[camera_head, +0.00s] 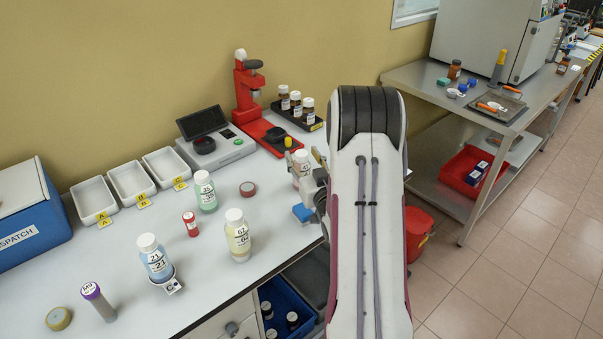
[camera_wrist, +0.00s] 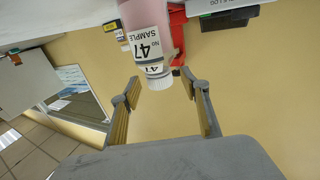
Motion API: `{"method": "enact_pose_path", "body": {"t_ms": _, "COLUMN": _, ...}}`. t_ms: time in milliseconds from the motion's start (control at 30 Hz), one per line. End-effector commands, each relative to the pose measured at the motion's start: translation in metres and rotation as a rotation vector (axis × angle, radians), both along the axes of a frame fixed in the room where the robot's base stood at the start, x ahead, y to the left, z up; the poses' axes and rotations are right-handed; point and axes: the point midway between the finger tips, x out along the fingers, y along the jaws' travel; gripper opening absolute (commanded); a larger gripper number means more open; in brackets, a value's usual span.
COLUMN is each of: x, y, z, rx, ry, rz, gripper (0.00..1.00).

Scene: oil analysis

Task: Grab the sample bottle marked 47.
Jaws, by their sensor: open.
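The sample bottle marked 47 (camera_wrist: 148,32) shows upside down in the wrist view, pink with a white label and a white ribbed cap. Its cap end lies between the tips of my gripper (camera_wrist: 160,88), which is open. The fingers stand apart from the bottle on both sides, and I see no contact. In the head view the bottle (camera_head: 301,163) is partly hidden behind my arm, near the right end of the white bench.
Bottles marked 35 (camera_head: 206,193), 62 (camera_head: 238,238) and 21 (camera_head: 154,258) stand to the left on the bench (camera_head: 120,225). A red press (camera_head: 247,95) and a rack of dark bottles (camera_head: 309,112) stand behind.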

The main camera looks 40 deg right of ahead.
Motion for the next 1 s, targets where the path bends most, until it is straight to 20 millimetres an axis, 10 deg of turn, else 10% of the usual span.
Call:
{"method": "enact_pose_path", "body": {"t_ms": 300, "x": -0.0003, "y": 0.0, "z": -0.0001, "rx": 0.0, "ry": 0.0, "rz": 0.0, "gripper": 0.43}}
{"method": "enact_pose_path", "body": {"t_ms": 467, "x": -0.0003, "y": 0.0, "z": -0.0001, "rx": 0.0, "ry": 0.0, "rz": 0.0, "gripper": 0.01}}
{"method": "enact_pose_path", "body": {"t_ms": 1000, "x": -0.0002, "y": -0.0001, "z": 0.0056, "rx": -0.001, "ry": -0.001, "rz": 0.0, "gripper": 0.0}}
